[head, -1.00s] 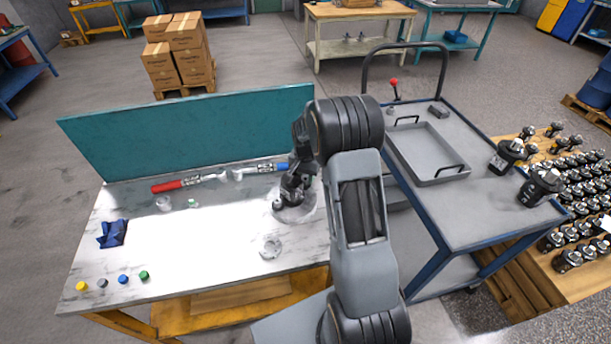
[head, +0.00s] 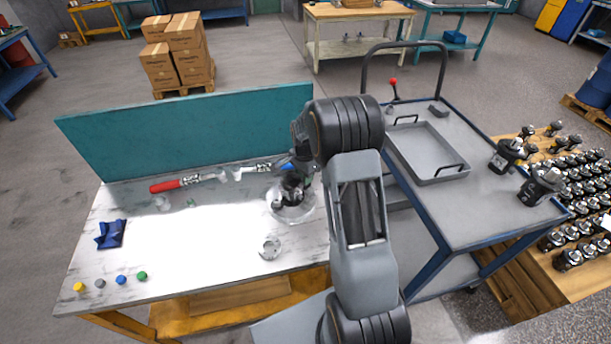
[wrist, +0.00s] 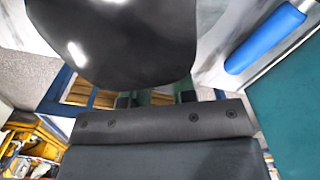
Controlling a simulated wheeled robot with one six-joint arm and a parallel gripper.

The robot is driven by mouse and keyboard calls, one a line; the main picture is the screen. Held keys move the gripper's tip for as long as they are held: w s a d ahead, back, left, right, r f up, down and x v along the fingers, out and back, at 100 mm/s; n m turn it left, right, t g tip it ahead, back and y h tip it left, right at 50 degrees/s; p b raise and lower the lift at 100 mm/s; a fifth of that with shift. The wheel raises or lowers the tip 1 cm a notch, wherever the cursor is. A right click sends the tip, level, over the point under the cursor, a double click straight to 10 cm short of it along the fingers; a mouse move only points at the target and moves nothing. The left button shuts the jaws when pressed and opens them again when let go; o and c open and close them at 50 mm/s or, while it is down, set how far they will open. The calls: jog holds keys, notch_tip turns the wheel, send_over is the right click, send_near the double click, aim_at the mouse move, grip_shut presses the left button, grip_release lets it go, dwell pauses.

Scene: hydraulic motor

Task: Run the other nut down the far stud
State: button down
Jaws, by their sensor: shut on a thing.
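The dark motor (head: 291,186) stands on a round pale base (head: 292,212) at the right end of the bench. My gripper (head: 297,172) is over the motor at its far side. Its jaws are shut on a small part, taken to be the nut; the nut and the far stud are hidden. In the wrist view a big glossy black body (wrist: 115,35) fills the top and covers most of the area beyond my gripper (wrist: 155,99). I cannot tell how the nut sits on the stud.
A red-handled tool (head: 172,186) and a metal-shafted tool (head: 258,168) lie by the teal back panel (head: 190,130). A blue handle (wrist: 265,40) shows in the wrist view. A metal ring (head: 270,249), blue cloth (head: 111,234) and several coloured caps lie nearer. The bench's middle is clear.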

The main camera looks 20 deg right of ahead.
jog(key=m, duration=0.4)
jog(key=shift+m, duration=0.3)
jog(key=c, duration=1.2)
grip_release()
jog(key=shift+b, duration=0.3)
jog(key=n, duration=0.4)
jog(key=shift+n, duration=0.3)
jog(key=n, duration=0.5)
jog(key=shift+n+b, duration=0.3)
